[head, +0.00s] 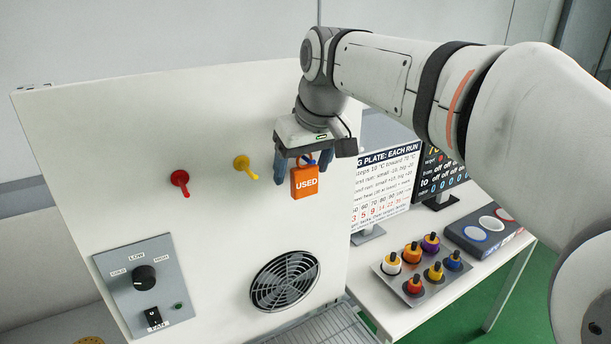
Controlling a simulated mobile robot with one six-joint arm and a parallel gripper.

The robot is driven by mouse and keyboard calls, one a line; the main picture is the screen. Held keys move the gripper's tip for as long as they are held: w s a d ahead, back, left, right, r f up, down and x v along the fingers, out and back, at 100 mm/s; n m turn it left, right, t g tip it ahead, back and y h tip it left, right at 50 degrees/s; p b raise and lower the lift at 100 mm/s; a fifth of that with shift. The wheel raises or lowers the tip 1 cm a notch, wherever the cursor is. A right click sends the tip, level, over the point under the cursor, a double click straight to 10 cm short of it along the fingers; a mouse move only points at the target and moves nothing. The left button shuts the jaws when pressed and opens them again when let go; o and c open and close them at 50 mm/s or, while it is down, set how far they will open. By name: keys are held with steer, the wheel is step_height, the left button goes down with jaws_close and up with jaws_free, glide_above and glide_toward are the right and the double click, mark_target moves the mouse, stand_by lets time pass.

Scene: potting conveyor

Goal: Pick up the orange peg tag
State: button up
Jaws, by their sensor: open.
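The orange peg tag (305,184), marked "USED", hangs upright near the right side of the white panel (225,110). A ring shows at its top, partly hidden by my gripper. My gripper (304,166) is open, with its dark fingers on either side of the tag's upper part. I cannot tell whether a finger touches the tag, and the peg behind it is hidden.
A red lever (180,182) and a yellow lever (244,167) stick out of the panel to the left. A control box with a knob (144,278) and a fan grille (285,281) sit below. Right, a table holds a rack (409,292) of several colored bottles and a sign (385,180).

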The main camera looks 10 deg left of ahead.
steer(key=shift+f, duration=0.2)
steer(key=c, duration=1.1)
steer(key=shift+o, duration=0.2)
steer(key=shift+r, duration=0.15)
